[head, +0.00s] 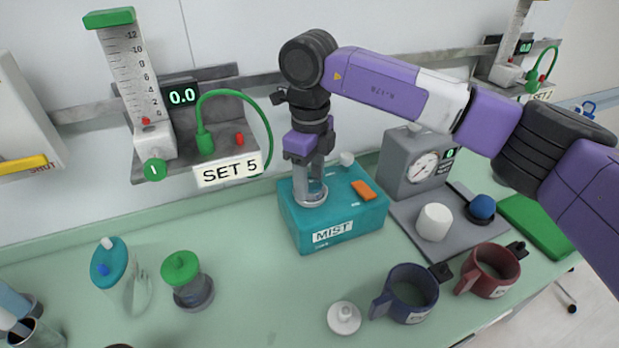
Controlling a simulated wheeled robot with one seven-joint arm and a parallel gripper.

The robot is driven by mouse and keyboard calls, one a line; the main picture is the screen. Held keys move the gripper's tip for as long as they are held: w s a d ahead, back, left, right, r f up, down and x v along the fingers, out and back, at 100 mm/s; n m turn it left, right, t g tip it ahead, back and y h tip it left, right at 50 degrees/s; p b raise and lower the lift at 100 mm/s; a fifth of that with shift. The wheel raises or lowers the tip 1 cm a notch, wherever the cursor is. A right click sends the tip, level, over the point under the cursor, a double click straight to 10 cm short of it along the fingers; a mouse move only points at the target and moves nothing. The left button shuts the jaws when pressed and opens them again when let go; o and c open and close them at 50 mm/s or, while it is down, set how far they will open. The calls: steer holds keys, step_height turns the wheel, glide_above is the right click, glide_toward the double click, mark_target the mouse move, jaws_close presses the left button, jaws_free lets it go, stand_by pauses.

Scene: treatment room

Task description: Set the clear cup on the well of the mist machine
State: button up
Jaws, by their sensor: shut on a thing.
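The teal mist machine (345,222), labelled MIST, stands on the counter near the middle of the head view. It has an orange switch and a small pale knob on top. My gripper (310,186) points down over the left part of its top, where the well is. It is shut on the clear cup (311,198), which is small, see-through and hard to pick out between the fingers. The cup looks upright and is at the well. My fingers partly hide both, and I cannot tell whether the cup's base touches the well.
A white lid (344,318), a blue mug (410,293) and a red mug (490,270) stand in front. A grey gauge box (410,170) is at right. A teal-lidded jar (120,275) and a green-capped jar (187,280) stand left. The SET 5 shelf (150,172) overhangs behind left.

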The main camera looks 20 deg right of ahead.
steer(key=shift+f, duration=0.1)
steer(key=o, duration=1.5)
steer(key=shift+o, duration=0.2)
step_height(320, 180, up, 7)
steer(key=p, duration=0.4)
steer(key=shift+s, duration=0.1)
